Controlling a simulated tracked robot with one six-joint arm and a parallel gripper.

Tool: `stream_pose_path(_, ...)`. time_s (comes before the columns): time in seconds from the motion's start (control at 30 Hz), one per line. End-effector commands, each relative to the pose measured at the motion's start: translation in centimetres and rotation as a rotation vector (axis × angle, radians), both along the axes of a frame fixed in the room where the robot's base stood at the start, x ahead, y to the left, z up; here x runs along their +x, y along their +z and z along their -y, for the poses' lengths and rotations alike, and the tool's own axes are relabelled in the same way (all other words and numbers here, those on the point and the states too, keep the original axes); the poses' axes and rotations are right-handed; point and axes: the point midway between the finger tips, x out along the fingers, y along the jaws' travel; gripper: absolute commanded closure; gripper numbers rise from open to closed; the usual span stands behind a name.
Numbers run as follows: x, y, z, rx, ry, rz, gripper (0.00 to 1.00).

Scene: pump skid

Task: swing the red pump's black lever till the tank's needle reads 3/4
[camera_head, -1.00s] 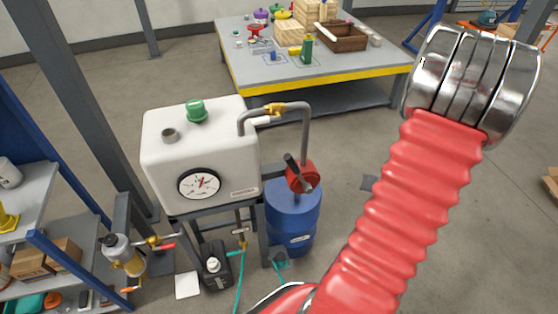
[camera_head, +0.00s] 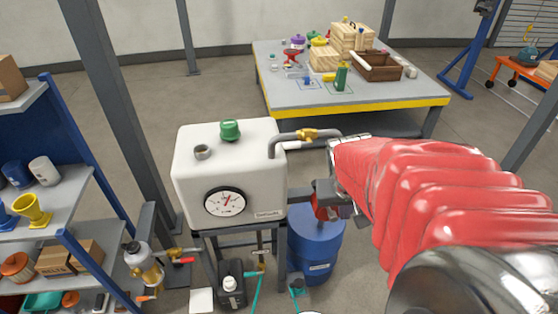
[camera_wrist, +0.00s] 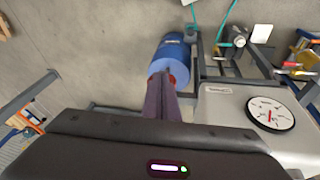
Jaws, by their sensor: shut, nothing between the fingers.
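The white tank (camera_head: 190,180) stands on a dark frame left of centre in the head view. Its round gauge (camera_head: 224,202) has a red needle pointing up and slightly right; the marks are too small to read exactly. The gauge also shows in the wrist view (camera_wrist: 270,114). The red pump (camera_head: 322,212) sits on the blue drum (camera_head: 315,250), partly hidden by my arm. In the wrist view my gripper (camera_wrist: 164,84) has its dark fingers together, tips in front of the pump. I cannot tell the black lever from the dark shapes there, nor whether they touch.
A curved pipe (camera_head: 278,143) with a brass fitting runs from the tank towards the pump, behind my arm. A blue shelf unit (camera_head: 75,195) stands at the left. A black canister (camera_head: 232,288) is under the tank. A table (camera_head: 290,92) stands behind; open floor lies between.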

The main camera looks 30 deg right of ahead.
Motion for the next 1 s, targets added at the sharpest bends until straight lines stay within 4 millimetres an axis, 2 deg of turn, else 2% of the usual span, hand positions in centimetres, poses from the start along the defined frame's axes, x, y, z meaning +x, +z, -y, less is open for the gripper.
stream_pose_path(0.03,0.4,1.0,-1.9,0.008,0.038,0.010,1.00)
stream_pose_path(0.2,1.1,3.5,-7.7,0.046,0.156,0.040,1.00)
stream_pose_path(0.4,1.2,6.4,-14.0,0.078,0.305,0.097,1.00)
stream_pose_path(0.6,0.8,8.9,-19.5,0.098,0.455,0.167,1.00)
stream_pose_path(0.8,0.5,10.5,-22.6,0.100,0.558,0.220,1.00)
stream_pose_path(1.0,0.4,10.9,-23.2,0.100,0.581,0.231,1.00)
